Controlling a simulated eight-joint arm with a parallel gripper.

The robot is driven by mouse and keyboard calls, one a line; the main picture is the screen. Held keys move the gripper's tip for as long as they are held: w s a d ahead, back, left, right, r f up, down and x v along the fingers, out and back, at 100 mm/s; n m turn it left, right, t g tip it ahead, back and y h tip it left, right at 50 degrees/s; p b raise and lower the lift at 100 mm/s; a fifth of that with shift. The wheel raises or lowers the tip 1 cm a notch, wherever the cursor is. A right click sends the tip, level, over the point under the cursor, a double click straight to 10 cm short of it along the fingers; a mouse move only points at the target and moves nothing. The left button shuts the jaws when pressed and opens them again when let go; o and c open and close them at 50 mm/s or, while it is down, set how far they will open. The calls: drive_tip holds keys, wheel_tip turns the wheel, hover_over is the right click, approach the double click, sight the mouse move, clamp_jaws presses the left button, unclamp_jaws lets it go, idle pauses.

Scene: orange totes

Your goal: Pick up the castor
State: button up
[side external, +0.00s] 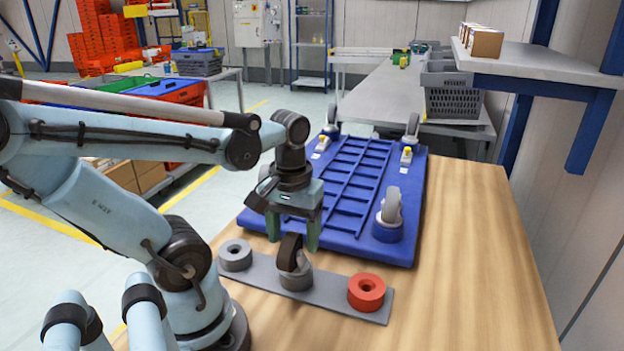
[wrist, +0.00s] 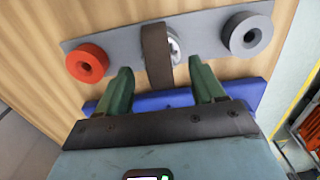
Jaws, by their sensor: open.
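The castor (side external: 291,252) has a dark wheel and stands upright in the middle holder of a grey strip (side external: 330,292) on the wooden table. In the wrist view the castor (wrist: 157,55) shows as a dark brown wheel with a light grey part beside it. My gripper (side external: 293,245) points down over the castor, with its green fingers open. In the wrist view my gripper (wrist: 162,83) has a finger on each side of the wheel's near end, with gaps between. Whether a finger touches the castor cannot be told.
A grey ring holder (side external: 235,254) and a red one (side external: 366,291) flank the castor on the strip. A blue dolly (side external: 345,190) with upturned castors at its corners lies just behind. The table's right side (side external: 480,270) is clear.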

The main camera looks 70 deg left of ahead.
drive_tip(key=shift+s+f, duration=0.1)
drive_tip(key=shift+f, duration=2.3)
drive_tip(key=shift+c, duration=0.5)
clamp_jaws()
